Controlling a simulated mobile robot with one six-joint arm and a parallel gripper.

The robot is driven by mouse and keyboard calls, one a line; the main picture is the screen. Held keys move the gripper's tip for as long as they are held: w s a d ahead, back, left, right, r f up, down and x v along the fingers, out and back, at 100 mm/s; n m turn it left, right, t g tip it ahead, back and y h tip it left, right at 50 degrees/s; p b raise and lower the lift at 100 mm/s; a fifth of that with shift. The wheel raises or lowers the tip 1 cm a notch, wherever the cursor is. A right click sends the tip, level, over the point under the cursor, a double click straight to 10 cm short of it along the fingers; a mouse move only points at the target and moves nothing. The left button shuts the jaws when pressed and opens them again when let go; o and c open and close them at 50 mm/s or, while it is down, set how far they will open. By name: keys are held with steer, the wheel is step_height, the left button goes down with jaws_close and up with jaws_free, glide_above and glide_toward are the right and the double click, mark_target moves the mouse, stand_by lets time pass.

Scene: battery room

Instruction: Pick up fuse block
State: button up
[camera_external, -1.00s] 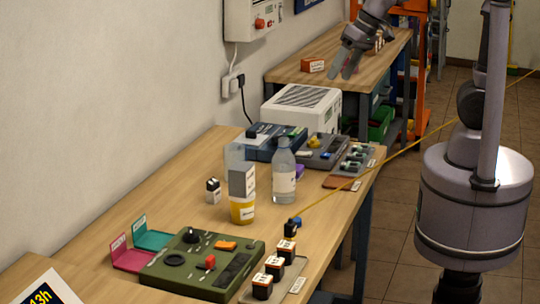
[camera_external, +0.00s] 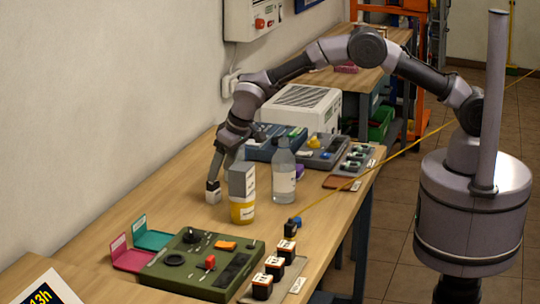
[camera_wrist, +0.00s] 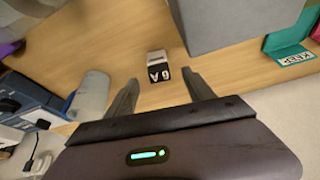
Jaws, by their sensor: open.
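The fuse block is a small white block (camera_external: 212,193) with a dark top, standing on the wooden table left of the yellow cup. In the wrist view the block (camera_wrist: 157,66) shows a dark face with a white marking, upside down to me. My gripper (camera_external: 216,172) points down just above it, and its fingers partly cover the block's top in the external view. In the wrist view my gripper (camera_wrist: 161,88) is open and empty, with the block just beyond the fingertips and lined up between them. Nothing is held.
A yellow cup (camera_external: 242,212) with a tall grey box (camera_external: 242,180) stands close right of the block. A clear bottle (camera_external: 284,175) is farther right. A pale cylinder (camera_wrist: 92,95) stands left in the wrist view. A green panel (camera_external: 205,264) lies nearer. Table left of the block is clear.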

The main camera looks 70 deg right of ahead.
mark_target(216, 184)
steer(key=b+x, duration=0.2)
steer(key=x, duration=0.3)
steer(key=shift+s+d+f, duration=0.1)
steer(key=shift+d+f, duration=0.05)
steer(key=shift+f, duration=0.15)
steer(key=shift+r, duration=0.15)
jaws_close()
